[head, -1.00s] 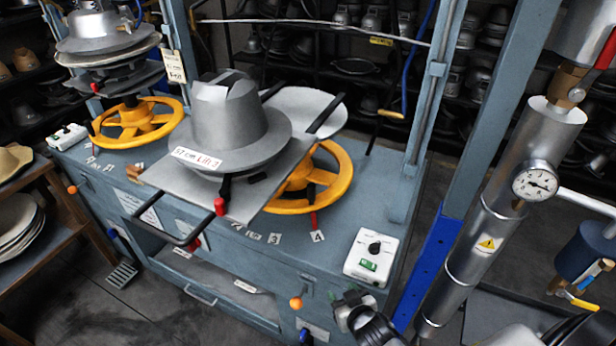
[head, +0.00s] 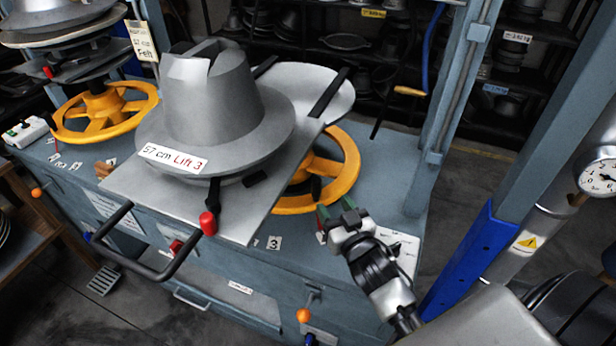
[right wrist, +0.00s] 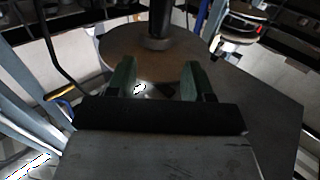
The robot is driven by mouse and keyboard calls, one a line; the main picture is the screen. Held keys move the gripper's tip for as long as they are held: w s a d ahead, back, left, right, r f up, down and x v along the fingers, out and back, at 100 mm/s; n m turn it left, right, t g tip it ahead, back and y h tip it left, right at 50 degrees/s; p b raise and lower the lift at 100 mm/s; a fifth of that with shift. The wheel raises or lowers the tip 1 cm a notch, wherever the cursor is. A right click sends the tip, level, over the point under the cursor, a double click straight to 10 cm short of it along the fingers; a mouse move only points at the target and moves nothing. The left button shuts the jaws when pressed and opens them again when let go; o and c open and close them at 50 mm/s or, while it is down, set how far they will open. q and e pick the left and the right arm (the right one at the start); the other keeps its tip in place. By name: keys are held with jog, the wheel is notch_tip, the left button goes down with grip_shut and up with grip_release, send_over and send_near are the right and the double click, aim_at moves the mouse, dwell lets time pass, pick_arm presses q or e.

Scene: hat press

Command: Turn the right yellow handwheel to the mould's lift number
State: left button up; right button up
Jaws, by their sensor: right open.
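The right yellow handwheel (head: 350,168) is on the press bench, partly hidden under the metal plate (head: 265,215) and mould. The grey hat-shaped mould (head: 215,105) carries a label (head: 173,158) reading "57 cm Lift 3". A bit of red, perhaps the wheel's pointer, shows beside my right gripper (head: 335,208), which hides the "4" card's area. That gripper is open at the wheel's front right edge; contact is unclear. The right wrist view shows its green fingers (right wrist: 157,84) apart with nothing clearly between them. My left gripper is not in view.
A second yellow handwheel (head: 105,112) stands at the left under another mould. A black looped handle (head: 135,250) juts out in front of the plate. A blue-grey post (head: 450,110) rises at the right. A gauge (head: 600,175) is at the far right.

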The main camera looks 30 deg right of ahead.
aim_at(314, 179)
pick_arm(q)
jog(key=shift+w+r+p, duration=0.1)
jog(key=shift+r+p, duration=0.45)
jog(key=shift+p, duration=0.3)
pick_arm(e)
jog(key=w, duration=1.1)
jog(key=shift+w+d+f, duration=0.3)
jog(key=shift+f, duration=0.1)
grip_shut()
